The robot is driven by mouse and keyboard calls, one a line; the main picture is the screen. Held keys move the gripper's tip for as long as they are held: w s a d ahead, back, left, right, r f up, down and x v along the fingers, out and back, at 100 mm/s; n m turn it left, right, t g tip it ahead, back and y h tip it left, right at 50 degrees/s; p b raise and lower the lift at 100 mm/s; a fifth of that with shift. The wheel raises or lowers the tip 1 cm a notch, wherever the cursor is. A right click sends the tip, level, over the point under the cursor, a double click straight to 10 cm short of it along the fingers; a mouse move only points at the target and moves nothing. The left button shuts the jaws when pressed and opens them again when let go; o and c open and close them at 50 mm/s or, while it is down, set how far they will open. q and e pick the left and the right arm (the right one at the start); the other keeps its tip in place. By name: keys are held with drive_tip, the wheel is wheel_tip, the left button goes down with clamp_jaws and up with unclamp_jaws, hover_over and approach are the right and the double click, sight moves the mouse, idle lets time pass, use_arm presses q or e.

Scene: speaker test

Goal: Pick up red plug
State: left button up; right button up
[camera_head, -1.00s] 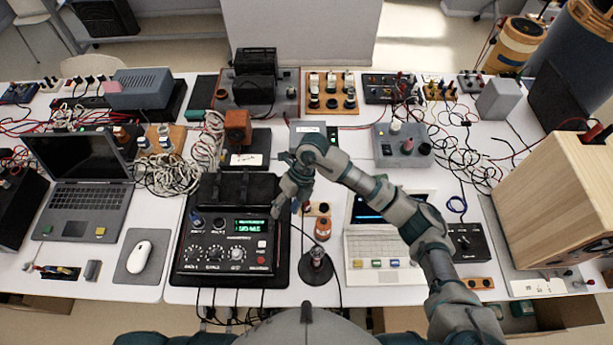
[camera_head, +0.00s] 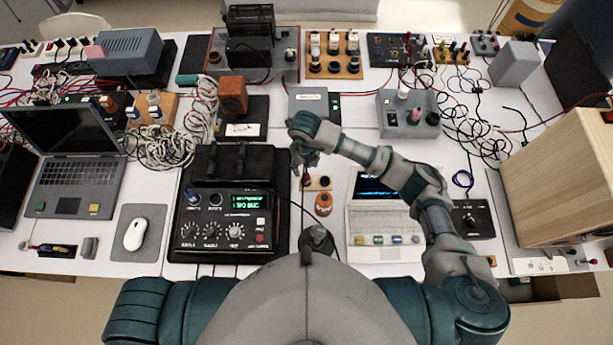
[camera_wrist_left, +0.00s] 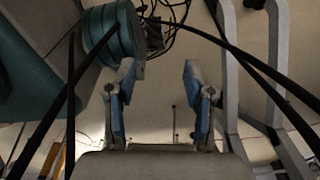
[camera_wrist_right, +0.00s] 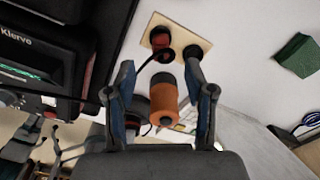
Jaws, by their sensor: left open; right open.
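A red plug (camera_wrist_right: 160,38) stands at a small wooden plate (camera_wrist_right: 150,30) in the right wrist view, beside a black socket, with a black cable close by. The plate also shows in the head view (camera_head: 321,183), where the plug is too small to make out clearly. My right gripper (camera_head: 302,168) hangs fingers down just above the plate. In the right wrist view it is open and empty, its fingers (camera_wrist_right: 158,78) on either side of an orange cylinder (camera_wrist_right: 163,100) in the picture. My left gripper (camera_wrist_left: 158,75) is open and empty in its wrist view.
A black instrument case (camera_head: 230,215) stands left of the plate. A white laptop (camera_head: 385,220) stands to the right. A grey box with knobs (camera_head: 408,115) stands behind. My left gripper has cables and metal frame bars (camera_wrist_left: 245,80) close around it.

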sight(306, 174)
drive_tip(key=shift+f, duration=0.4)
wheel_tip(306, 174, down, 5)
drive_tip(key=shift+s+d+r, duration=0.1)
drive_tip(key=shift+s+d, duration=0.05)
drive_tip(key=shift+c, duration=0.5)
clamp_jaws()
